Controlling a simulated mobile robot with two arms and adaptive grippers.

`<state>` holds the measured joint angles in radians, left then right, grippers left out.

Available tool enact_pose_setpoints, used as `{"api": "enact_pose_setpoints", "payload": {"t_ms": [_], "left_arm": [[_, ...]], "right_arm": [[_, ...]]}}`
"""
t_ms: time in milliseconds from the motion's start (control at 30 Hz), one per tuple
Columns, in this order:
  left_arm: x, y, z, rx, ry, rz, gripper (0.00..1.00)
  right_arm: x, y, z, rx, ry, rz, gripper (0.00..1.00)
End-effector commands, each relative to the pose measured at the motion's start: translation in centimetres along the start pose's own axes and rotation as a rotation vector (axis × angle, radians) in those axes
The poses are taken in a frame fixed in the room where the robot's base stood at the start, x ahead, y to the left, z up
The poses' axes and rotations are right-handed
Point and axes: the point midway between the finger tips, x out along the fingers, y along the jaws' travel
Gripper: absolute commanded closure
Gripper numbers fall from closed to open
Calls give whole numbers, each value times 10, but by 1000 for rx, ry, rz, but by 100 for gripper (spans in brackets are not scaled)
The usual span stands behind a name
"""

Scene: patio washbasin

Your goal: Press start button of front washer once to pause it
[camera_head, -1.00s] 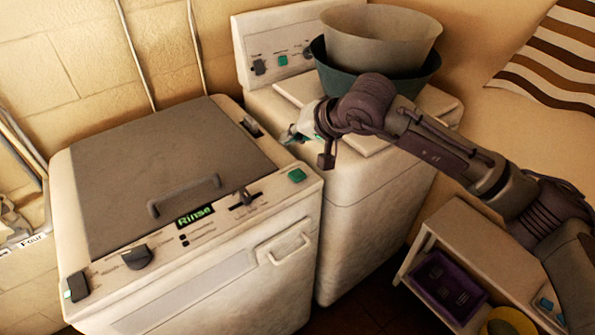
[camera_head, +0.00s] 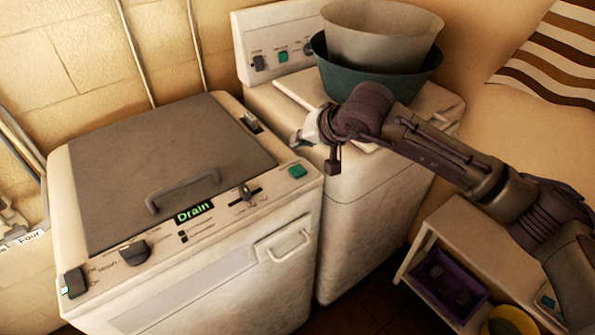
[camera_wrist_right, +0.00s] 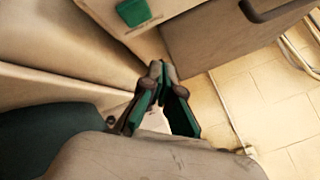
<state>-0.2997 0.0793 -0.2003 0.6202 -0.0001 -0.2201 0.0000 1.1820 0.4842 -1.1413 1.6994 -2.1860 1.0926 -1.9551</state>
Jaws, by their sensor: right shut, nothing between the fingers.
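The front washer (camera_head: 235,285) stands at the left with its grey lid (camera_head: 165,165) closed. The green start button (camera_head: 297,171) sits at the panel's right corner and also shows at the top of the right wrist view (camera_wrist_right: 134,12). My right gripper (camera_head: 303,138) is above the gap between the two washers, behind the button and apart from it. In the right wrist view its fingertips (camera_wrist_right: 157,68) meet, with nothing between them. My left gripper is not in view.
A second washer (camera_head: 370,215) stands close behind, with its own green button (camera_head: 283,57). A teal basin (camera_head: 325,70) and a beige basin (camera_head: 380,35) are stacked on it. A low shelf (camera_head: 480,260) with a purple crate (camera_head: 428,275) is at the right.

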Motion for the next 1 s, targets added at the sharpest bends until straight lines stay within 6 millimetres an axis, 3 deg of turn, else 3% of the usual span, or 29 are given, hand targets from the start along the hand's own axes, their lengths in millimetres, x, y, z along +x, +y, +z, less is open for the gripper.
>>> {"api": "enact_pose_setpoints", "payload": {"t_ms": [133,200,333,1000], "left_arm": [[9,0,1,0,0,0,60],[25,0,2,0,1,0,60],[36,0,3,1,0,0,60],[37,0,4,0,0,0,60]], "right_arm": [[18,14,14,1,-3,1,100],[27,20,20,-1,0,1,100],[34,25,24,0,1,1,100],[34,25,24,1,1,1,100]]}}
